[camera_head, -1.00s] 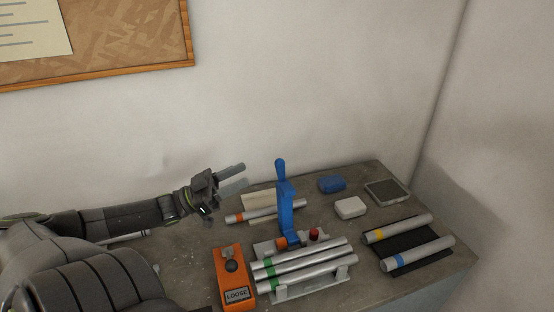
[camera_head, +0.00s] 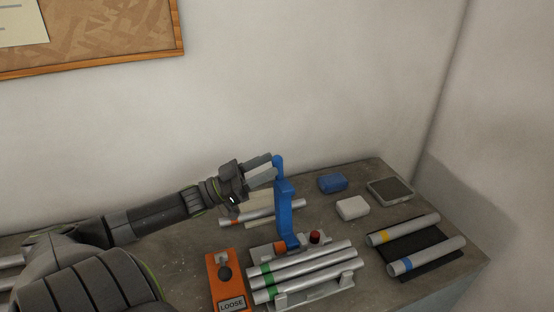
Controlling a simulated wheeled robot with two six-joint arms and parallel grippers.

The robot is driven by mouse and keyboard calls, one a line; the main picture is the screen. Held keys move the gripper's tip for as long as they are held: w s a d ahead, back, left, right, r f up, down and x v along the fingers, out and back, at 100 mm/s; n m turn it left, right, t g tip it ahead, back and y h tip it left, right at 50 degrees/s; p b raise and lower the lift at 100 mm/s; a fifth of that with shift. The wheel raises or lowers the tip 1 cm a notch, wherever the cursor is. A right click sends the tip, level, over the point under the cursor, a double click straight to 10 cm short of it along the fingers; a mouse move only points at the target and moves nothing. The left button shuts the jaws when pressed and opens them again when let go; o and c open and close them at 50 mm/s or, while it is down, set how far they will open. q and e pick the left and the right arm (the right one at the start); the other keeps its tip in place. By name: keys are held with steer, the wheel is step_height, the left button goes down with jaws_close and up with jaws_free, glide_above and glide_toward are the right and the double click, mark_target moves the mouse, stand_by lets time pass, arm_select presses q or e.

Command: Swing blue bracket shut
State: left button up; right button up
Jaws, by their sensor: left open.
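The blue bracket (camera_head: 285,212) stands upright on the jig at the back of the green-banded tubes, its knob end at the top. My left gripper (camera_head: 268,170) is open, with its fingers at the bracket's upper end, beside the knob. I cannot tell whether the fingers touch it. The jig (camera_head: 312,292) holds several silver tubes with green bands (camera_head: 305,270). My right gripper is not in view.
An orange box labelled LOOSE (camera_head: 226,285) stands left of the jig. An orange-banded tube (camera_head: 262,213) lies behind the bracket. A dark mat (camera_head: 428,258) with two tubes is at right. A blue block (camera_head: 332,183), white block (camera_head: 352,208) and grey device (camera_head: 390,190) lie behind.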

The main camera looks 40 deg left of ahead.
mark_target(277, 159)
arm_select(q)
steer(key=shift+x, duration=1.8)
steer(key=shift+c, duration=0.5)
jaws_close()
